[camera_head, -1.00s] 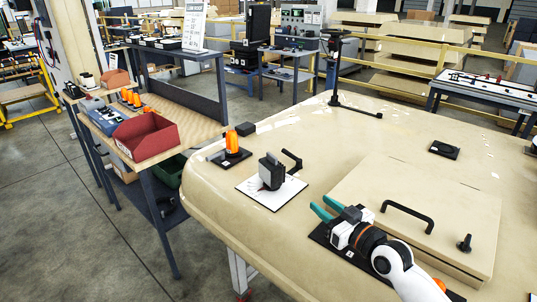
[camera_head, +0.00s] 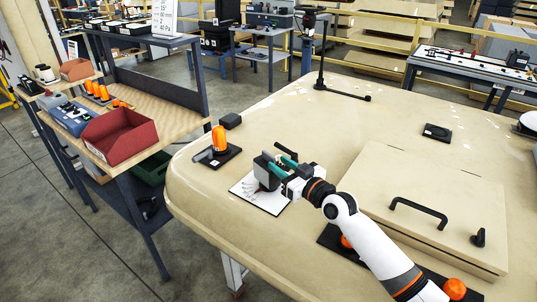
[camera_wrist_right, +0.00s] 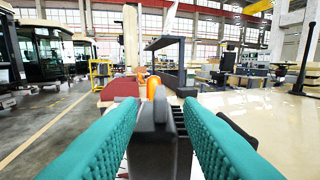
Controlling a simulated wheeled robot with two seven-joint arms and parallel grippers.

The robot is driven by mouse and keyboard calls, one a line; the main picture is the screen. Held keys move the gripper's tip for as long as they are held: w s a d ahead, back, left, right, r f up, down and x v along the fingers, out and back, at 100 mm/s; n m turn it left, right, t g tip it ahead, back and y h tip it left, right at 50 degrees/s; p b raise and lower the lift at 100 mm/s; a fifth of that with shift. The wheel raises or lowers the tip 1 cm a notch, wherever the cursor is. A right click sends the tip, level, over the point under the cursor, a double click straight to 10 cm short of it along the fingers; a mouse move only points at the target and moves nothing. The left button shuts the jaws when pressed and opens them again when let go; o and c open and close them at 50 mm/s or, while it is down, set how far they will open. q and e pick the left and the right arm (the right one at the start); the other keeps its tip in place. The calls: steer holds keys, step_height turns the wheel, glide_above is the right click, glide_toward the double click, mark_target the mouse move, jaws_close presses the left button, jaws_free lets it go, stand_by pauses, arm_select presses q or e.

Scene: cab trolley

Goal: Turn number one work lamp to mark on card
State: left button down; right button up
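The work lamp (camera_head: 266,172), a dark grey box-shaped head, stands on a white card (camera_head: 270,205) with dark markings near the roof's left edge. The card's mark is too small to make out, and the arm partly covers the card. My right gripper (camera_head: 277,168) is at the lamp, its teal fingers open on either side of the head. In the right wrist view the lamp's dark back (camera_wrist_right: 152,150) stands upright between the fingertips; I cannot tell whether they touch it. My left gripper is not in view.
An orange beacon (camera_head: 219,139) on a black base stands just left of the lamp. A black handle (camera_head: 286,152) rises behind it. A hatch with a black handle (camera_head: 418,210) lies right. A bench with a red bin (camera_head: 119,137) stands left. A black post (camera_head: 322,60) stands behind.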

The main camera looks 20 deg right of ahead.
mark_target(275, 161)
steer(key=x, duration=0.4)
steer(key=shift+w+a, duration=0.1)
steer(key=shift+w, duration=0.25)
steer(key=shift+w+a, duration=0.2)
steer(key=shift+w, duration=0.25)
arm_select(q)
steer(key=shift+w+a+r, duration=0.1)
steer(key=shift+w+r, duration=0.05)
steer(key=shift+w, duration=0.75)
arm_select(e)
steer(key=shift+f, duration=0.1)
